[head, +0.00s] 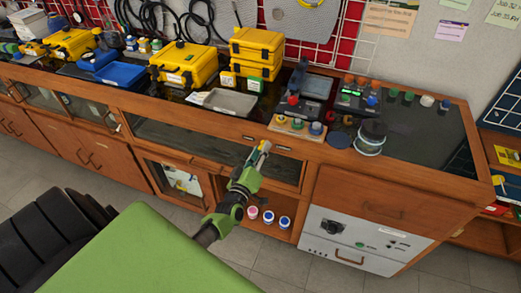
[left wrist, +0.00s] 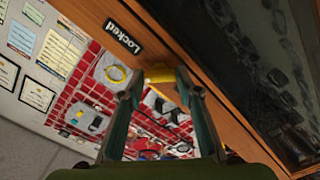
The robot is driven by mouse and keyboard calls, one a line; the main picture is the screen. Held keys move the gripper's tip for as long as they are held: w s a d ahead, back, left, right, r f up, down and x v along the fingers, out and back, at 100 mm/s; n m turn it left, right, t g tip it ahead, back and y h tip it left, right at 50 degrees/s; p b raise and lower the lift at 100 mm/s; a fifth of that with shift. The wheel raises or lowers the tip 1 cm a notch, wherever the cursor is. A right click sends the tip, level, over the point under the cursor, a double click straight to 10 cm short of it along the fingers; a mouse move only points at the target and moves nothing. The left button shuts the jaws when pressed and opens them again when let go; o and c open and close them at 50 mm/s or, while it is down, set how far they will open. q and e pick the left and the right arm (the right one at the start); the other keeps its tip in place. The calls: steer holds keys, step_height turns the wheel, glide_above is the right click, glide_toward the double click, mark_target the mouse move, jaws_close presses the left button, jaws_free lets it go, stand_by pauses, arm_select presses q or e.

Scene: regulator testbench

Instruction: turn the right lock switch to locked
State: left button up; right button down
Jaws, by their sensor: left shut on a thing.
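My left gripper (head: 264,147) reaches up to the wooden front of the bench, just below the counter edge, between two small dark labels. In the left wrist view its two fingers (left wrist: 160,82) are closed on a yellow piece, which looks like the lock switch (left wrist: 158,74). The switch sits at the wooden strip beside a black label reading "Locked" (left wrist: 123,37). The fingers hide part of the switch, so its exact turn is hard to tell. The right gripper is not in view.
A glass-fronted cabinet panel (head: 190,140) lies left of the gripper. Above it, the counter holds a grey tray (head: 230,102), yellow cases (head: 185,64) and a wooden block with coloured knobs (head: 285,127). Below is an open shelf with small jars (head: 268,216).

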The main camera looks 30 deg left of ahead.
arm_select(q)
steer(key=shift+m, duration=0.5)
steer(key=o, duration=1.1)
steer(key=shift+o, duration=0.2)
steer(key=shift+s, duration=0.1)
steer(key=v, duration=1.1)
steer(key=shift+s+d, duration=0.2)
steer(key=shift+s, duration=0.2)
